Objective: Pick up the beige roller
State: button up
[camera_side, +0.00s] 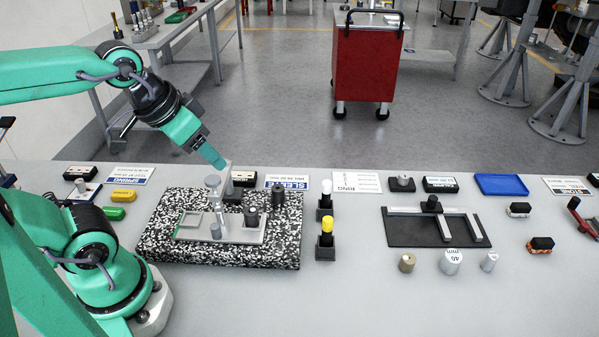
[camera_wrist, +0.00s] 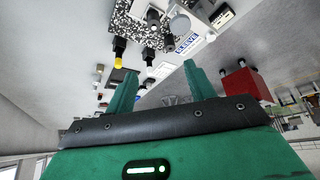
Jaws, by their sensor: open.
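The beige roller (camera_side: 407,262) is a short upright cylinder with a dark spot on its top. It stands on the grey table in front of the dark plate, left of a larger whitish cylinder (camera_side: 450,262). My gripper (camera_side: 219,166) is well to its left, raised over the back of the speckled slab (camera_side: 160,258). In the wrist view my gripper (camera_wrist: 160,69) shows two green fingers spread apart with nothing between them. Small cylinders show at the left of the wrist view, but I cannot tell which is the beige roller.
A dark plate (camera_side: 400,238) with pale bars lies behind the roller. A smaller silver cylinder (camera_side: 489,262) stands to the right. Black blocks holding a white-topped peg (camera_side: 325,202) and a yellow-topped peg (camera_side: 327,226) stand between slab and plate. The front right table is clear.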

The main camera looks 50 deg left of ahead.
jog(key=w+d+r+g, duration=0.15)
jog(key=w+d, duration=0.25)
jog(key=w, duration=0.5)
jog(key=g, duration=0.4)
send_over(409, 258)
jog(key=f, duration=1.8)
jog(key=shift+a, duration=0.3)
jog(key=shift+d+f, duration=0.2)
jog(key=shift+f, duration=0.05)
jog(key=shift+d+f, duration=0.1)
jog(key=shift+f, duration=3.8)
grip_shut()
